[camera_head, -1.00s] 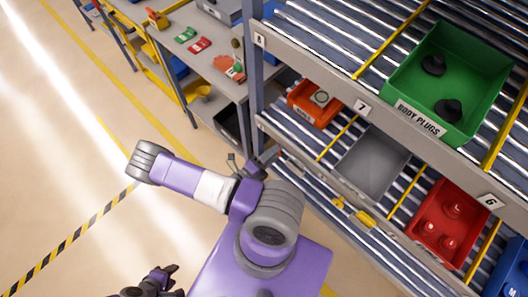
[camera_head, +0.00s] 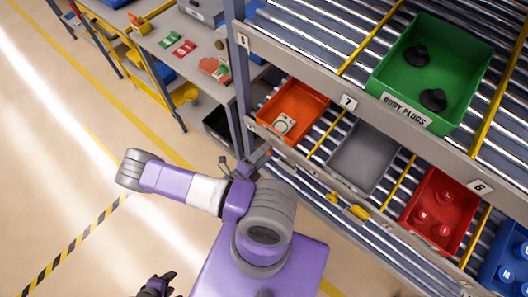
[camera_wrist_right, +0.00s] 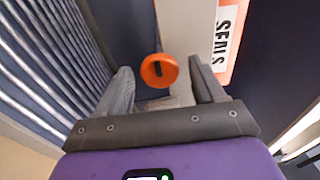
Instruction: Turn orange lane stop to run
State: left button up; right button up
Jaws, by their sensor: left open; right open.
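In the right wrist view an orange round knob (camera_wrist_right: 158,71) with a dark mark sits on the pale rail, beside the orange label reading SEALS (camera_wrist_right: 229,38). My right gripper (camera_wrist_right: 162,82) is open, with a finger to either side of the knob; I cannot tell whether they touch it. An orange bin (camera_head: 290,97) holding a pale part stands on the lane behind that rail. My left gripper (camera_head: 158,286) is open at the bottom edge.
A grey bin (camera_head: 364,158), a red bin (camera_head: 436,205) and a blue bin (camera_head: 506,262) stand along the same level. A green BODY PLUGS bin (camera_head: 425,98) is on the level above. A workbench (camera_head: 190,50) stands behind, with open floor left.

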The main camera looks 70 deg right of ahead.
jog(key=v, duration=0.7)
jog(key=shift+a, duration=0.2)
